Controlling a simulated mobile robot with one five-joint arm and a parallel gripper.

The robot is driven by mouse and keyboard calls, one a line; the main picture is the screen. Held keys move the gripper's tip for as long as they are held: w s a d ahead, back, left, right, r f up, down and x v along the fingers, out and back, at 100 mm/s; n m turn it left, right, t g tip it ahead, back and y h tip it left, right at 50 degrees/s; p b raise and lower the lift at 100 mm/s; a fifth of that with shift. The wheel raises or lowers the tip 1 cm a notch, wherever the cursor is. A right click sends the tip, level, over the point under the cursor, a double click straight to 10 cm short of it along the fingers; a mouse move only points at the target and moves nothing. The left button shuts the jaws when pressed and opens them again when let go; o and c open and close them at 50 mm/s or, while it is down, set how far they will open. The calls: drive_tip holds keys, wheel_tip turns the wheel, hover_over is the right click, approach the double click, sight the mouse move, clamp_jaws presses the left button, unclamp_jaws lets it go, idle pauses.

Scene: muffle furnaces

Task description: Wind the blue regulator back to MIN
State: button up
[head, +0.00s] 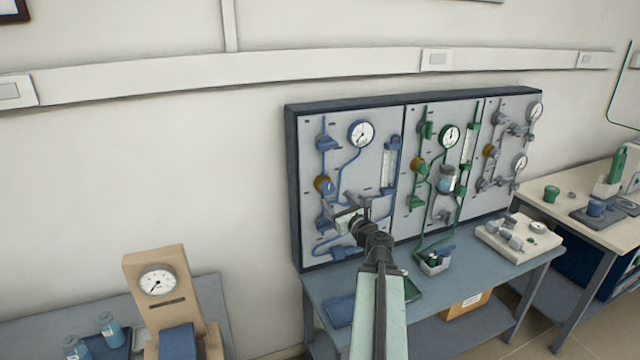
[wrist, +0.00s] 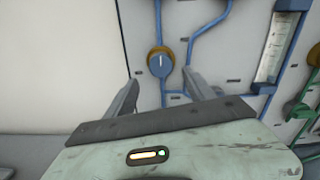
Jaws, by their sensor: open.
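The blue regulator (wrist: 160,61) is a round knob with a blue face and a brass-coloured rim, on the left panel. Its white mark points roughly straight up in the wrist view. Labels beside it are too small to read. In the head view the regulator (head: 322,185) sits at the left of the blue pipework. My gripper (wrist: 162,78) is open and empty, one finger to the lower left of the knob and the other to its lower right. Neither finger visibly touches it. In the head view my gripper (head: 345,212) is just below and right of the knob.
Blue pipes, a round gauge (head: 361,134) and a flow tube (head: 389,165) share the left panel. Green pipework (head: 463,190) is on the middle panel. A blue-grey bench (head: 325,285) stands below. The wall left of the panel is clear.

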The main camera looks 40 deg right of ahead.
sight(329, 190)
drive_tip(key=shift+w+r, duration=0.1)
drive_tip(key=x, duration=0.7)
drive_tip(key=shift+w+d, duration=0.25)
drive_tip(key=shift+w, duration=0.05)
drive_tip(key=shift+s, duration=0.1)
drive_tip(key=c, duration=1.4)
